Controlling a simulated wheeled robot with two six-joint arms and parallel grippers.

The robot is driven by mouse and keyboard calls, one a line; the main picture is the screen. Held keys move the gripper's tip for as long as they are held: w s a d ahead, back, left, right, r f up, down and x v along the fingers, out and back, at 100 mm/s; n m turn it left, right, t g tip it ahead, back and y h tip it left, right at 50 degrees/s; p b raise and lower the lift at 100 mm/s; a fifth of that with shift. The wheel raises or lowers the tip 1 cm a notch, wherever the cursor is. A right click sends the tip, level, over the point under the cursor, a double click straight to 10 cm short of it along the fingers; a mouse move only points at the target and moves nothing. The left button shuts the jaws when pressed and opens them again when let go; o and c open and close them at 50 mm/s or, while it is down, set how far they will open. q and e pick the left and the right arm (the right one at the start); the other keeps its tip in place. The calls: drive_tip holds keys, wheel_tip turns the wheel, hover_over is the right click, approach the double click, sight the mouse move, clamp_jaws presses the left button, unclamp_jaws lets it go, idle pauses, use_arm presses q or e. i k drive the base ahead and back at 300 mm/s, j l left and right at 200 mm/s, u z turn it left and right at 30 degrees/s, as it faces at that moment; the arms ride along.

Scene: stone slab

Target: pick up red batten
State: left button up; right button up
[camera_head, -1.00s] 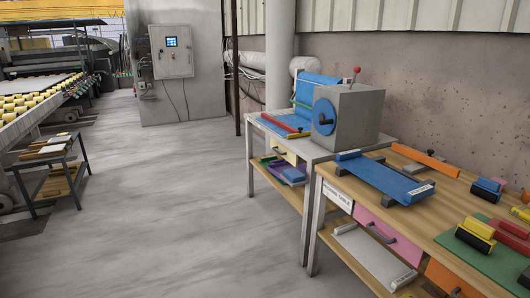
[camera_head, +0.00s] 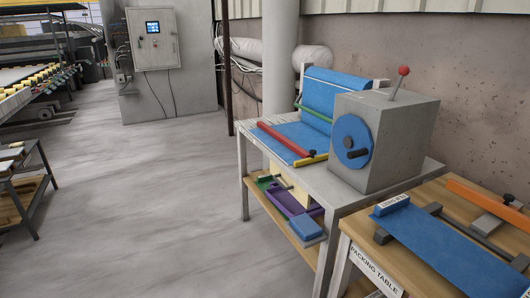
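The red batten (camera_head: 284,139) is a long thin bar. It lies slantwise on a blue sheet (camera_head: 316,130) on the grey table (camera_head: 300,177), left of the grey machine box. A short yellow bar (camera_head: 311,160) lies near its right end. Neither of my grippers shows in the head view, so I cannot see whether they are open or shut.
The grey box (camera_head: 391,140) with a blue disc and red-knobbed lever stands on the same table. The packing table (camera_head: 438,193) with a blue strip (camera_head: 447,248) is at the right front. A low rack (camera_head: 24,189) stands left. The floor (camera_head: 150,215) between is clear.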

sight(296, 149)
drive_tip(key=i+j+z, duration=0.15)
drive_tip(key=i, duration=0.55)
drive_tip(key=i+z, duration=0.15)
drive_tip(key=z, duration=0.7)
